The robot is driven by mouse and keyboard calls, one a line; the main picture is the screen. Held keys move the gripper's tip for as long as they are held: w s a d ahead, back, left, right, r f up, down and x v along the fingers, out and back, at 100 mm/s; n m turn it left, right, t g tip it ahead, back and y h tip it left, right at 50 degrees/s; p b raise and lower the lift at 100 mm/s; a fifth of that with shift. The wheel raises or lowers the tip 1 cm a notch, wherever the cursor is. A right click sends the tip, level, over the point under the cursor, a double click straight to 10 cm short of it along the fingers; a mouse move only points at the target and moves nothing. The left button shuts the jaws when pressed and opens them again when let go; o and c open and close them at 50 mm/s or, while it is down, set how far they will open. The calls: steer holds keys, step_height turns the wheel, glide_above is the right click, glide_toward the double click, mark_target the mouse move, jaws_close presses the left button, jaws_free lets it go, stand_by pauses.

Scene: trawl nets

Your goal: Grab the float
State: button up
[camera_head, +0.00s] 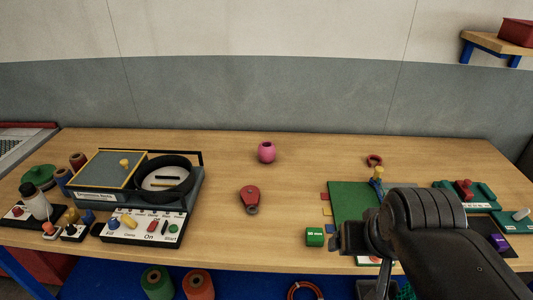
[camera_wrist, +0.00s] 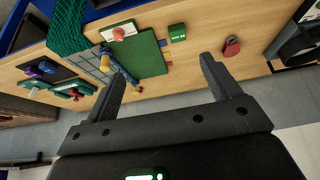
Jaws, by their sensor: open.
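The float appears to be the pink round piece (camera_head: 266,152) with a dark hole in its top, standing alone near the back middle of the wooden table. My gripper (camera_wrist: 162,74) is open, with nothing between its two dark fingers in the wrist view. In the head view my arm reaches in from the lower right, and the gripper is over the right front of the table, well to the right of and nearer than the pink float. The float cannot be made out in the wrist view.
A red pulley-like piece (camera_head: 250,198) lies in front of the float; it also shows in the wrist view (camera_wrist: 231,47). A green board (camera_head: 350,200) and a green block (camera_head: 314,237) lie near my gripper. A machine box (camera_head: 190,195) stands left. Bare table surrounds the float.

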steer(key=shift+o, duration=0.7)
steer(key=w+a+r+n, duration=0.1)
steer(key=w+a+r, duration=0.1)
steer(key=w, duration=0.5)
steer(key=w+a+r+n, duration=0.1)
steer(key=w+r, duration=0.1)
steer(key=w, duration=0.5)
steer(key=n+y, duration=0.3)
steer(key=n, duration=0.2)
glide_above(267, 150)
steer(key=s+d, duration=0.3)
step_height(267, 150, down, 16)
steer(key=shift+y, duration=0.3)
steer(key=x, duration=1.1)
steer(key=shift+w+f, duration=0.1)
steer(key=shift+w, duration=0.35)
